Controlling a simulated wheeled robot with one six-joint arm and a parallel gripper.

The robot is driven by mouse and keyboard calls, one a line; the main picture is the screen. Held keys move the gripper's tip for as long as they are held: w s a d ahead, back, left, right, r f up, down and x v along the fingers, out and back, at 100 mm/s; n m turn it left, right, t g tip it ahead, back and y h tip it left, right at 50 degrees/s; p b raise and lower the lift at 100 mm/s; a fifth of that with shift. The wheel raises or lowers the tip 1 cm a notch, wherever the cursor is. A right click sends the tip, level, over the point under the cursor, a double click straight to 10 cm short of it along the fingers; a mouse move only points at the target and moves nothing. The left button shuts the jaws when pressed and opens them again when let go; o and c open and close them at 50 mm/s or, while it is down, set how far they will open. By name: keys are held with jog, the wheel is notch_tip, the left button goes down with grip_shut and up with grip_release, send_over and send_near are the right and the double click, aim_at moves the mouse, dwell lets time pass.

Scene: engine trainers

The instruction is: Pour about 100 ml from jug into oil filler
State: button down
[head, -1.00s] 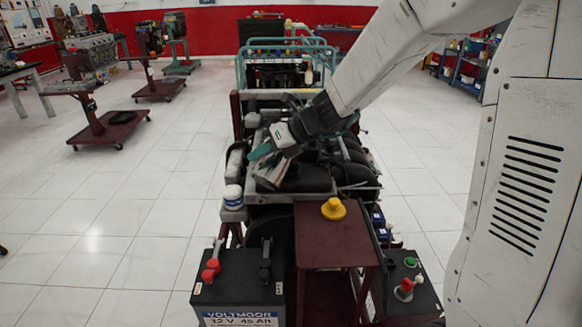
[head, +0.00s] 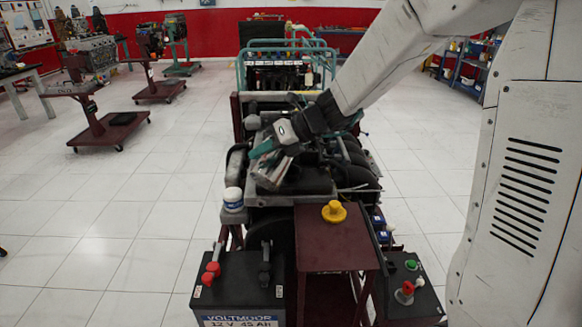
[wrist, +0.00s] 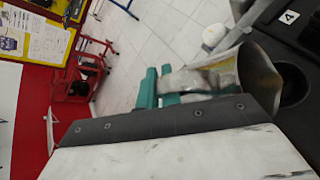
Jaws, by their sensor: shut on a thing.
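My gripper (head: 266,149), with teal fingers, is shut on the jug (head: 269,176) above the engine top. The jug is greyish and strongly tilted, and its open mouth faces right in the wrist view (wrist: 240,76). The teal fingers (wrist: 160,88) hold it at its left side there. A dark round opening (wrist: 293,85) in a black surface lies just beyond the jug's rim in the wrist view; it looks like the oil filler. In the head view the filler is hidden by the jug and my gripper. I cannot see any liquid or stream.
A yellow cap (head: 334,211) sits on the maroon stand top (head: 318,250). Teal rails (head: 290,52) rise behind the engine.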

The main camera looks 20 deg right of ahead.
jog(key=shift+a+r+b, duration=0.1)
jog(key=shift+r+b, duration=0.05)
jog(key=shift+b, duration=0.45)
jog(key=shift+w+d+r+m+y+b, duration=0.2)
jog(key=shift+d+r+m+y+b, duration=0.3)
jog(key=shift+b, duration=0.75)
dwell(1.7)
jog(key=shift+w+d+g+y+b, duration=0.15)
jog(key=shift+g+y+b, duration=0.15)
jog(key=shift+b, duration=0.5)
dwell(1.0)
jog(key=shift+a+r, duration=0.1)
jog(key=shift+a, duration=0.1)
jog(key=f+h, duration=0.1)
jog(key=s+a+f+n, duration=0.1)
jog(key=t+h, duration=0.1)
jog(key=shift+s+a+f+n+h, duration=0.3)
jog(key=shift+a+f, duration=0.05)
jog(key=shift+f, duration=0.05)
jog(key=shift+a+f, duration=0.25)
jog(key=shift+d, duration=0.25)
jog(key=shift+h, duration=0.3)
